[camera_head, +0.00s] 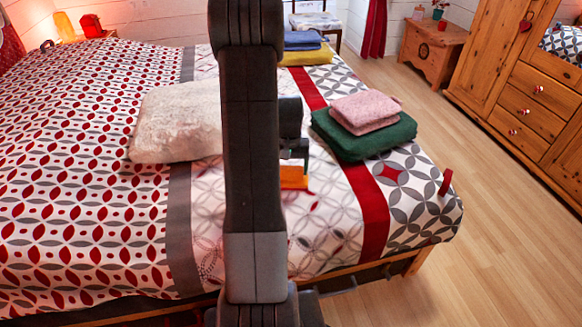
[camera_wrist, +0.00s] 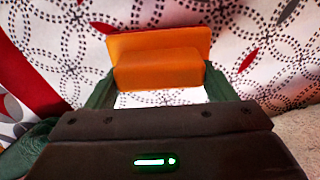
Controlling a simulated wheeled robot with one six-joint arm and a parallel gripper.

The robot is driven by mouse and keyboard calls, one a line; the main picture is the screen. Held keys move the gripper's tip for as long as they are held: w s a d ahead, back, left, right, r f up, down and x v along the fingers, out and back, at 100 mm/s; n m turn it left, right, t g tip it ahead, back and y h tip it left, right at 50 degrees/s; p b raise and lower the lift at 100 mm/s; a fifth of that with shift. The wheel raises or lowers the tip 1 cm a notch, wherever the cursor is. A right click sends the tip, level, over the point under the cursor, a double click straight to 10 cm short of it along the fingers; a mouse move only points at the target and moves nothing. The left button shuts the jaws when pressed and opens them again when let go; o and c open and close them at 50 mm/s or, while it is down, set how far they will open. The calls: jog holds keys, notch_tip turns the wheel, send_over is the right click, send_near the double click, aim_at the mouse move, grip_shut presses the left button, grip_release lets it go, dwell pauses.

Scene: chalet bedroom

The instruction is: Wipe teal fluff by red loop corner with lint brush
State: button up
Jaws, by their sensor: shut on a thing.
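The orange lint brush (camera_head: 294,178) is over the quilt, beside the red stripe and partly behind my arm. In the wrist view the lint brush (camera_wrist: 158,70) shows an orange block handle in front of a flat orange plate. My gripper (camera_wrist: 158,85) is shut on the block, with a green finger at each side. In the head view my arm hides most of the gripper. The red loop (camera_head: 446,182) stands at the bed's near right corner, well right of the brush. I cannot make out teal fluff in either view. Whether the brush touches the quilt is unclear.
A cream fluffy cushion (camera_head: 177,121) lies left of my arm. Blue and yellow folded cloths (camera_head: 305,57) lie farther back. The wooden floor (camera_head: 490,200) right of the bed is clear.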

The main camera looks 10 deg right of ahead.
jog(key=shift+r+p, duration=2.05)
jog(key=shift+r, duration=1)
jog(key=shift+r+p, duration=1.15)
jog(key=shift+r, duration=0.4)
